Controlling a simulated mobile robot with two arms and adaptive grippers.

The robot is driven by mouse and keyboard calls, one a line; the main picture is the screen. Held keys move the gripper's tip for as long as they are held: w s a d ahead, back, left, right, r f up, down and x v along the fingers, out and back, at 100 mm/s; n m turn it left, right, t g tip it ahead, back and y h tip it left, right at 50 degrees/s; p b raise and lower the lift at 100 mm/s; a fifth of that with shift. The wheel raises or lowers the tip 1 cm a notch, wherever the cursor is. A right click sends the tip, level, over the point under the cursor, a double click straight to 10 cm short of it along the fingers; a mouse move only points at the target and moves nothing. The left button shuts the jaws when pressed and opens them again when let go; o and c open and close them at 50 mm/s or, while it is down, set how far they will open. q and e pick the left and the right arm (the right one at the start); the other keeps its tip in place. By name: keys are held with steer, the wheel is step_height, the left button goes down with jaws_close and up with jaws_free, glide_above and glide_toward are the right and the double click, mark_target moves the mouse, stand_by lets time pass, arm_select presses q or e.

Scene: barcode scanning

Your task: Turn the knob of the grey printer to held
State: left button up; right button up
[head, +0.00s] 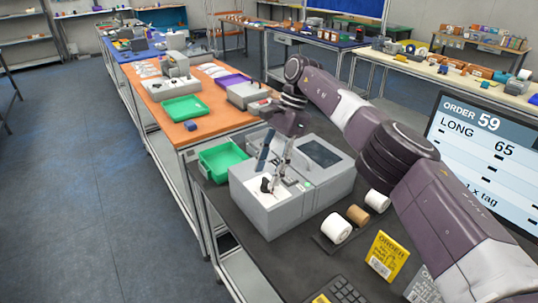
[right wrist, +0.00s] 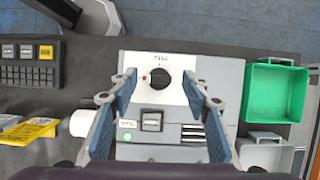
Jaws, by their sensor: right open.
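The grey printer (head: 318,199) stands on the dark table, with a white panel on its front part. Its black round knob (right wrist: 160,79) sits on that panel in the right wrist view, under small lettering I cannot read surely, with a red dot to its left. The knob also shows in the head view (head: 266,185). My right gripper (head: 271,172) is over the panel, pointing down. In the right wrist view its two blue-padded fingers (right wrist: 160,86) are open, one on each side of the knob with gaps between. My left gripper is not in view.
A green tray (head: 222,157) stands beside the printer. Label rolls (head: 336,228), a yellow order card (head: 384,254), a keyboard (head: 342,291) and the order screen (head: 485,150) are on the other side. An orange-topped table (head: 215,122) stands behind.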

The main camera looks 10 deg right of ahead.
step_height(320, 180, up, 8)
steer(key=shift+r, duration=0.1)
stand_by(0.6)
